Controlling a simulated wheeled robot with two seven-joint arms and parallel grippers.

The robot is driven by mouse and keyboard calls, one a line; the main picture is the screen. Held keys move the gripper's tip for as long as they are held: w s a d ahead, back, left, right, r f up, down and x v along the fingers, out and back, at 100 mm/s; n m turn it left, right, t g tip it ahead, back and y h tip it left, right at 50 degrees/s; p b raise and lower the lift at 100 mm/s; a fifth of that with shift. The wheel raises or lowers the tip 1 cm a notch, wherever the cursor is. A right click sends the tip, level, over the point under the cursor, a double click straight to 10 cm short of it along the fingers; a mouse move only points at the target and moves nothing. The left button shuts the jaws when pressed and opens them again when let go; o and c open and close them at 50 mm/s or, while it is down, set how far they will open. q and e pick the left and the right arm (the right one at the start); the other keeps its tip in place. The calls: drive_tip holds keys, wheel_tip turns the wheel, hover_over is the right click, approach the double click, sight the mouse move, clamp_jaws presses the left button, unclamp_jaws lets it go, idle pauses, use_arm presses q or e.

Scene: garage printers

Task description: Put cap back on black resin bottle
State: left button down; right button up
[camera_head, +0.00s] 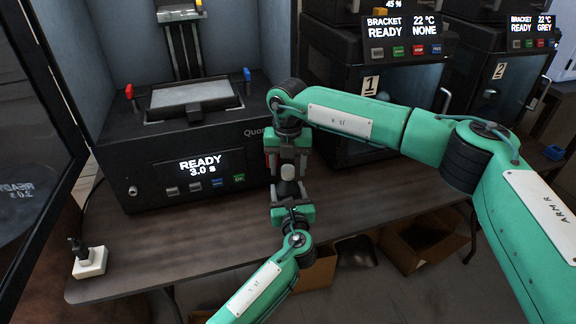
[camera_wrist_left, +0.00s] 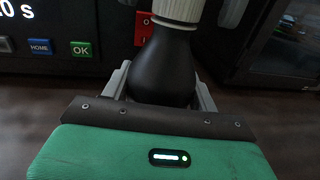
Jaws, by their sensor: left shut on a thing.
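The black resin bottle (camera_wrist_left: 165,65) stands upright between the fingers of my left gripper (camera_head: 292,206), which is shut on it in front of the resin printer. A pale ribbed cap (camera_wrist_left: 178,9) sits at the top of its neck in the left wrist view, and the cap (camera_head: 288,171) also shows in the head view. Whether it is threaded tight I cannot tell. My right gripper (camera_head: 288,163) points down from above, with a finger on either side of the cap. Gaps show between these fingers and the cap, so it looks open. The cap's top is hidden by the right gripper.
The resin printer (camera_head: 140,178), reading READY 3.0 s, stands close behind. Printer 1 (camera_head: 370,110) and printer 2 (camera_head: 492,97) stand to the right. A small white block with a dark knob (camera_head: 90,262) lies at the table's left. The table front (camera_head: 150,262) is clear.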

wheel_tip(320, 180, up, 12)
idle(0.6)
drive_tip(key=shift+s, duration=0.1)
use_arm(q)
drive_tip(key=shift+c, duration=1.6)
unclamp_jaws()
drive_tip(key=s+d, duration=0.2)
drive_tip(key=s, duration=1.1)
drive_tip(key=shift+s, duration=0.3)
use_arm(e)
drive_tip(key=shift+f, duration=0.15)
